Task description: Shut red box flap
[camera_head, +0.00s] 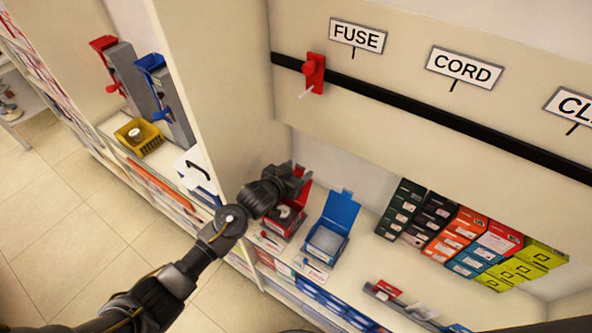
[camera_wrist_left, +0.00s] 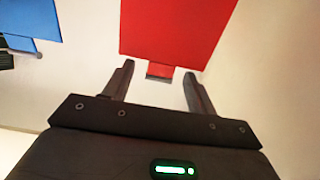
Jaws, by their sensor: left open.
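A red box (camera_head: 284,219) stands on the shelf, with its red flap (camera_head: 304,184) raised at the back. In the left wrist view the flap (camera_wrist_left: 178,30) fills the top middle as a flat red panel with a small tab at its lower edge. My left gripper (camera_head: 300,178) is above the red box, close to the flap, and hides part of both. In the left wrist view my left gripper (camera_wrist_left: 158,75) is open and empty, its fingers spread on either side of the tab. Contact with the flap cannot be told. My right gripper is not in view.
A blue box (camera_head: 327,242) with its lid up stands just right of the red box. Several coloured boxes (camera_head: 455,235) line the back of the shelf. Bare shelf lies right of the blue box.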

